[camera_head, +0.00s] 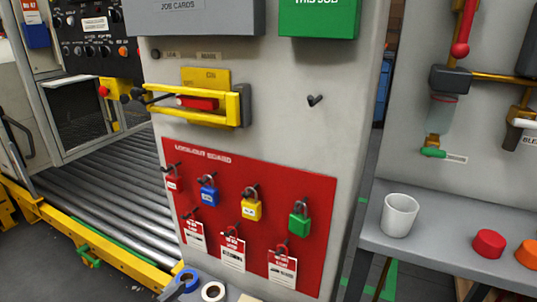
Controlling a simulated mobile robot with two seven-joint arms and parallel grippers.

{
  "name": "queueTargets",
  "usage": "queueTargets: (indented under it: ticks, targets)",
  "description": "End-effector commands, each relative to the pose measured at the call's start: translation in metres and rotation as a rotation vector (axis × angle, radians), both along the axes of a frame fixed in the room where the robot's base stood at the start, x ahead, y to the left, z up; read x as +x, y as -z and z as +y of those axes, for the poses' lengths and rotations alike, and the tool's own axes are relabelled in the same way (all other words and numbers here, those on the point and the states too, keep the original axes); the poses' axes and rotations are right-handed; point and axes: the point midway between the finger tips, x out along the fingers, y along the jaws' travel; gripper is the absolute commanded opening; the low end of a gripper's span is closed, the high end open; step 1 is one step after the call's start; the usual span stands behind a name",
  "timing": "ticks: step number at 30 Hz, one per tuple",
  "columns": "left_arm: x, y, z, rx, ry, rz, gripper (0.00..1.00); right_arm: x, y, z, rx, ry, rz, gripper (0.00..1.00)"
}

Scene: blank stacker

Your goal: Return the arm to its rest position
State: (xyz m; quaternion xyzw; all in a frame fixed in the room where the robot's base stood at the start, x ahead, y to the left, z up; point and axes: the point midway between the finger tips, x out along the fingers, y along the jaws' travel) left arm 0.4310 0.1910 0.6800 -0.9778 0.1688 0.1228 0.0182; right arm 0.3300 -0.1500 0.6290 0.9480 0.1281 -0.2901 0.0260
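Neither of my grippers nor any part of my arms shows in the head view. A pale grey column fills the middle. It carries a red lockout board (255,181) with red, blue, yellow and green padlocks on hooks and several tags below. Above the board is a yellow guard frame (190,104) around a red switch handle (198,103). A bare black hook (315,100) sticks out to its right.
A roller conveyor (105,185) with a yellow side rail runs at left. At right, a grey shelf (425,246) holds a white cup (399,215), a red puck (489,243) and an orange puck (528,254). Tape rolls (213,291) lie at the bottom.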

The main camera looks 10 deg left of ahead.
Motion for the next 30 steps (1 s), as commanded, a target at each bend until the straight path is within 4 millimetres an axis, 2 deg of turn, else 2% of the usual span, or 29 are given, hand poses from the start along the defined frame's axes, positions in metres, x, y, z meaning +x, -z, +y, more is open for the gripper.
queueTargets:
  ticks: [6, 10, 11, 12, 18, 24, 30]
  targets:
    - [-0.067, 0.037, -0.035, 0.033, -0.046, 0.214, 1.00, 0.000, -0.001, 0.001, 0.007, 0.004, 0.001, 0.43]
    - [-0.109, 0.052, -0.045, 0.071, -0.086, 0.356, 1.00, 0.000, -0.001, 0.002, 0.009, 0.006, 0.000, 0.43]
    - [-0.104, 0.036, -0.041, 0.080, -0.084, 0.340, 1.00, 0.000, -0.017, 0.002, 0.008, 0.006, 0.002, 0.43]
    - [-0.104, 0.029, -0.039, 0.084, -0.085, 0.338, 1.00, 0.000, -0.025, 0.001, 0.006, 0.007, 0.003, 0.43]
    - [-0.107, -0.003, -0.031, 0.096, -0.100, 0.338, 1.00, -0.001, -0.062, -0.006, -0.005, 0.020, -0.012, 0.43]
    - [-0.112, -0.039, -0.021, 0.112, -0.117, 0.339, 1.00, -0.010, -0.092, -0.019, -0.033, 0.038, 0.003, 0.43]
    - [-0.116, -0.053, -0.015, 0.121, -0.128, 0.339, 1.00, -0.013, -0.106, -0.028, -0.049, 0.049, 0.000, 0.43]
